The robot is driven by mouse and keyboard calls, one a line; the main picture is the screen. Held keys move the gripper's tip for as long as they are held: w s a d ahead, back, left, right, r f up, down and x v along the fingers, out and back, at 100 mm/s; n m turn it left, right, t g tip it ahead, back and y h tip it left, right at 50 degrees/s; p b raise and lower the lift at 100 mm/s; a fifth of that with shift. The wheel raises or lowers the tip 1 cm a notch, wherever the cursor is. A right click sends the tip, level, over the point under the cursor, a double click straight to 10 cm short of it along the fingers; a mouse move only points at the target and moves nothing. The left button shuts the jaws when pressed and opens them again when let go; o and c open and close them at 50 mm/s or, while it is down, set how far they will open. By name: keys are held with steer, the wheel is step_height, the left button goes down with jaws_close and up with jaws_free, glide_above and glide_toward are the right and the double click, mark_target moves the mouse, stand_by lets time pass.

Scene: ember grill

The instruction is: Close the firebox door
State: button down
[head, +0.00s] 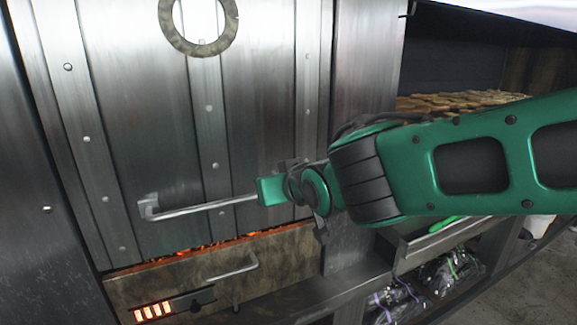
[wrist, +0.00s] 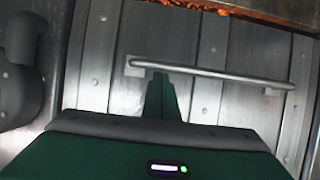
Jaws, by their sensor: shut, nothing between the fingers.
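The firebox door (head: 155,110) is a tall riveted steel panel with a long bar handle (head: 205,207) across its lower part. Glowing embers (head: 190,252) show in a narrow gap under its bottom edge. The door also shows in the wrist view (wrist: 205,45), where its handle (wrist: 215,74) runs across the middle and embers (wrist: 235,12) glow at the top. My gripper (head: 268,190) is shut and empty at the right end of the handle. In the wrist view its fingertips (wrist: 159,78) meet one end of the bar; I cannot tell whether they touch it.
Below the gap is a brownish metal front (head: 205,270) with its own small handle and a glowing vent (head: 155,311). A round ring (head: 198,28) sits high on the door. To the right are a food-covered grill (head: 455,101) and a shelf with wrapped items (head: 450,272).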

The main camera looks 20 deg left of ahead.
mark_target(271, 166)
steer(key=shift+s+d+f, duration=0.1)
steer(key=shift+d+f, duration=0.05)
steer(key=shift+f, duration=0.5)
steer(key=shift+r, duration=0.1)
steer(key=s+d+r, duration=0.5)
steer(key=d+r, duration=0.1)
steer(key=r, duration=0.3)
